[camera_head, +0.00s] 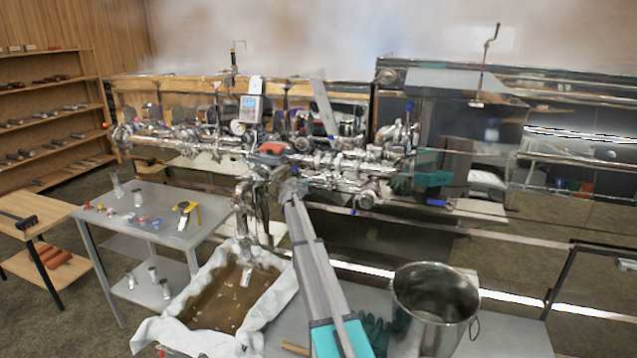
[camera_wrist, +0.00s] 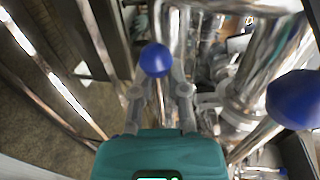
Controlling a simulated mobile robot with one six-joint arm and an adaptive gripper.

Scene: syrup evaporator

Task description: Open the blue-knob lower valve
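Two round blue knobs show in the wrist view. The nearer-to-centre blue knob (camera_wrist: 155,60) sits between the fingertips of my gripper (camera_wrist: 157,76). Both fingers are drawn in close on its sides, and it looks held. The other blue knob (camera_wrist: 294,99) is larger in the picture, at the right edge, apart from the fingers. In the head view my arm reaches up to the steel valve pipework, and my gripper (camera_head: 291,187) is at its lower front. The knob between the fingers cannot be made out there.
Shiny pipes (camera_wrist: 262,62) stand close right of my gripper. A cloth-lined tub of brown liquid (camera_head: 212,309) is left of my arm, and a steel pot (camera_head: 436,300) is right. A grey table (camera_head: 160,213) with small items stands at left.

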